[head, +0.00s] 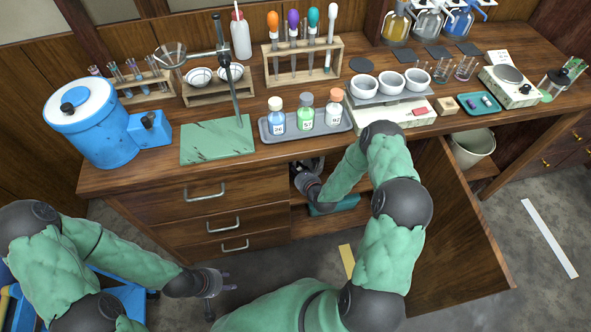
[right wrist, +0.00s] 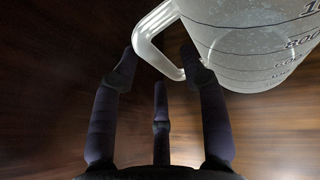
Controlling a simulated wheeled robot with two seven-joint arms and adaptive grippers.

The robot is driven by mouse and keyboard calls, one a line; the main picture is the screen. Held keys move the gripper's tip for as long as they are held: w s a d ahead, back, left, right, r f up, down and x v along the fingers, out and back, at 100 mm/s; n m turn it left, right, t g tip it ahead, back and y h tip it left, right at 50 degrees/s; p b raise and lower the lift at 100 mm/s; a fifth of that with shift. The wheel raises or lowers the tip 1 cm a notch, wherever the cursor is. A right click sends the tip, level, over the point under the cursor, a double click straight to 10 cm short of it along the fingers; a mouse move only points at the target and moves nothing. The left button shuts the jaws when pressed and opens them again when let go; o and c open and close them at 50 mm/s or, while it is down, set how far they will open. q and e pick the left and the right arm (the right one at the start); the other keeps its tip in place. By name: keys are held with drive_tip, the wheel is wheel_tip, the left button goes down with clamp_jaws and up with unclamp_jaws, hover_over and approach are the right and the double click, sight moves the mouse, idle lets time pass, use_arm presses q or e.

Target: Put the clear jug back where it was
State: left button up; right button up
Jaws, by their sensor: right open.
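The clear jug (right wrist: 250,45) shows in the right wrist view at upper right, with dark graduation marks and a handle (right wrist: 150,40) on its left side. It stands over a brown wooden surface; its top is cut off by the frame. My right gripper (right wrist: 160,75) is open, its fingertips close to the lower end of the handle; I cannot tell whether they touch. In the head view my right arm reaches into the open cupboard under the bench, and I cannot make out the jug there. My left gripper (head: 222,290) is open and empty, low in front of the drawers.
The open cupboard door (head: 455,235) stands right of my right arm. A teal item (head: 345,204) lies inside the cupboard. The benchtop (head: 265,165) above is crowded with a bottle tray (head: 305,133), racks, a blue bath (head: 90,130) and flasks. A bin (head: 472,148) stands farther right.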

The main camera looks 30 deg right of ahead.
drive_tip(key=p+v, duration=0.4)
drive_tip(key=v, duration=0.8)
